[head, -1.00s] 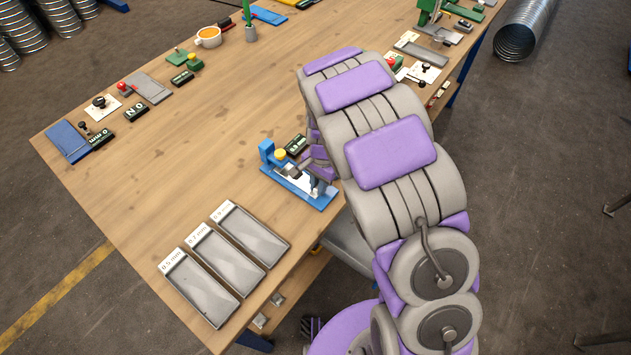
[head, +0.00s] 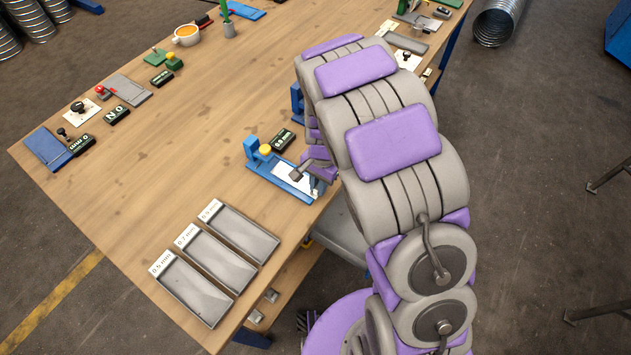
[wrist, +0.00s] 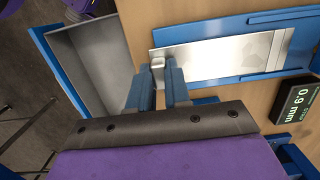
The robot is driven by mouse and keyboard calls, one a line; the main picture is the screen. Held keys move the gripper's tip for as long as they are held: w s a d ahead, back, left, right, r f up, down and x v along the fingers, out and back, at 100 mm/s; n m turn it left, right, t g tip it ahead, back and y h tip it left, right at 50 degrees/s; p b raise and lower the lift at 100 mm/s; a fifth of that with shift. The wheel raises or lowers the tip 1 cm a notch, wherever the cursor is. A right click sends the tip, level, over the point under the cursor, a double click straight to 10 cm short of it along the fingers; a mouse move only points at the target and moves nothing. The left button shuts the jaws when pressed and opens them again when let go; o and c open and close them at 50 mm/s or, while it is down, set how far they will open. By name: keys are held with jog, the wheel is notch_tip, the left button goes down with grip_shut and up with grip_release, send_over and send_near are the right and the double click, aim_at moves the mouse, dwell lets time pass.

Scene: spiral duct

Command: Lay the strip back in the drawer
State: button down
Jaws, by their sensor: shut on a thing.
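My gripper (wrist: 157,88) shows in the wrist view with two blue fingers, shut on the near end of a shiny metal strip (wrist: 215,62). The strip lies over a blue gauge fixture (wrist: 290,18) and its end juts out toward the fingers. An open grey drawer (wrist: 88,62) with a blue rim is left of the fingers in the wrist view, below the table edge. Its visible floor is bare. In the head view the drawer (head: 340,232) is partly hidden behind my arm.
A dark readout (wrist: 296,100) beside the fixture shows 0.9 mm. Three labelled grey trays (head: 235,232) lie at the table's front corner. A second blue fixture (head: 297,103) stands behind my arm. The middle of the wooden table (head: 190,130) is clear.

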jog(key=shift+r+p, duration=1.95)
jog(key=shift+r, duration=1.55)
jog(key=shift+w, duration=0.1)
